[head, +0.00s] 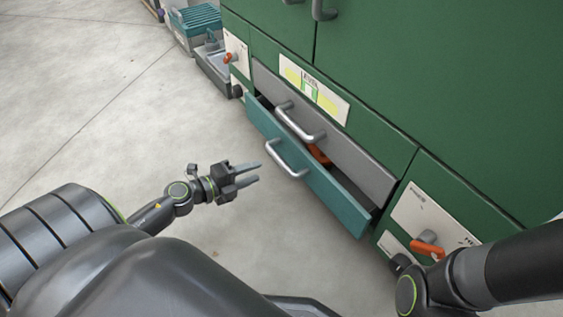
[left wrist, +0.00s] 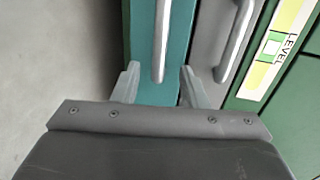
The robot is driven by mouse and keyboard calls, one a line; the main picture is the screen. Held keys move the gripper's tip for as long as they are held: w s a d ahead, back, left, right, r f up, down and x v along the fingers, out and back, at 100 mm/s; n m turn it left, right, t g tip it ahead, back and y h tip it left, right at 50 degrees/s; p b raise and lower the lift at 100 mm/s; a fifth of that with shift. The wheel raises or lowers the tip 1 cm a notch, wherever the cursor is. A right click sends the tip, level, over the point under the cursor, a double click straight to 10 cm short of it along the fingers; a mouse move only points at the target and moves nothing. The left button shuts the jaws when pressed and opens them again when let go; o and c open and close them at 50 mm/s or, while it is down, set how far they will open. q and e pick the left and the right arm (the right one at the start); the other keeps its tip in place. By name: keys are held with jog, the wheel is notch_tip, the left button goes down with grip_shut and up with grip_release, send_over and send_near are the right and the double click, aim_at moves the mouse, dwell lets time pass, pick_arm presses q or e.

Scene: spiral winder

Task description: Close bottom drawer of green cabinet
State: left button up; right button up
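The green cabinet (head: 440,90) fills the upper right of the head view. Its bottom drawer (head: 335,203) has a teal front and stands partly pulled out, with a silver bar handle (head: 287,160). Something orange shows in the gap behind that front. A grey drawer (head: 350,160) with its own handle sits just above, looking flush. My left gripper (head: 258,173) is open and empty, just left of the teal drawer's handle. In the left wrist view its two fingers (left wrist: 156,85) are spread, with the teal front and handle (left wrist: 162,40) ahead between them. My right gripper is not visible.
White panels with orange knobs (head: 428,248) flank the drawers. My right arm is near the right panel. A teal-topped unit (head: 197,20) stands at the back left. The concrete floor (head: 90,110) left of the drawer is clear.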

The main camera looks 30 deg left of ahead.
aim_at(279, 163)
pick_arm(q)
jog(key=b+x, duration=0.2)
jog(key=x, duration=0.8)
jog(key=shift+d, duration=0.1)
grip_shut()
jog(key=shift+w, duration=0.1)
